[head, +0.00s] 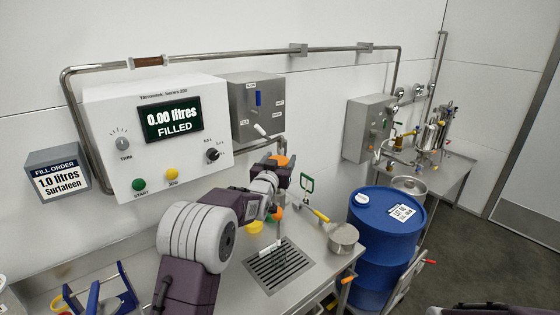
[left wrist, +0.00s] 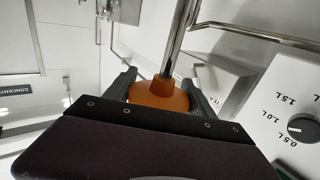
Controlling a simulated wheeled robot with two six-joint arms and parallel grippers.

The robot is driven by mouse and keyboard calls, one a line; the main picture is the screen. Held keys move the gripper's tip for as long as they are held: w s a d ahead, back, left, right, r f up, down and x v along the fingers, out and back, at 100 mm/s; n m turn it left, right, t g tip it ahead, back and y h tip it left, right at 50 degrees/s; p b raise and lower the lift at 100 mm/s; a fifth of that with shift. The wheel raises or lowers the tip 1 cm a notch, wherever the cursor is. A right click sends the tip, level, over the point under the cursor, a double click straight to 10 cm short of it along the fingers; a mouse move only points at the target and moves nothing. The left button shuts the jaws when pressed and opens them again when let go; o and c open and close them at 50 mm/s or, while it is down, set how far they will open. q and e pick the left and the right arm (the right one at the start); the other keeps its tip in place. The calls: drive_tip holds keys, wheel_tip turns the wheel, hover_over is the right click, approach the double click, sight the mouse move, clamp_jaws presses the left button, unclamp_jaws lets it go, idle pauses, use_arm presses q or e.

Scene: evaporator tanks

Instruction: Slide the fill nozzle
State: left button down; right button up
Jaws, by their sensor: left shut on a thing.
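My left gripper (head: 284,178) is at the bench behind the drain grate, in front of the wall pipe. In the left wrist view my left gripper (left wrist: 160,92) has one finger on each side of an orange grip (left wrist: 158,95) and is shut on it. A bare metal rod (left wrist: 178,40) runs out of the grip. In the head view an orange part (head: 281,160) shows just above the gripper, and another orange part shows just below it. The nozzle's lower end is mostly hidden by my wrist. My right gripper is not in view.
The control box (head: 160,135) reads 0.00 litres filled; the order sign (head: 57,172) reads 1.0 litres Surtafeen. A drain grate (head: 279,266) is below the gripper. A steel pot (head: 343,239) and blue drum (head: 385,240) stand to the right. A blue rack (head: 100,290) is at lower left.

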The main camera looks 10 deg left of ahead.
use_arm(q)
drive_tip(key=shift+c, duration=1.5)
unclamp_jaws()
drive_tip(key=s+b, duration=0.2)
drive_tip(key=s, duration=0.7)
drive_tip(key=shift+b, duration=0.4)
drive_tip(key=s+d+f+g+p, duration=0.1)
drive_tip(key=s+f+g, duration=0.7)
drive_tip(key=s+f, duration=0.5)
drive_tip(key=s+f+g+p, duration=0.1)
drive_tip(key=s+f+g, duration=0.7)
drive_tip(key=s, duration=1.2)
wheel_tip(320, 180, down, 5)
drive_tip(key=shift+s+d+r+g, duration=0.15)
drive_tip(key=shift+s+d+g, duration=0.15)
drive_tip(key=shift+d+g, duration=0.1)
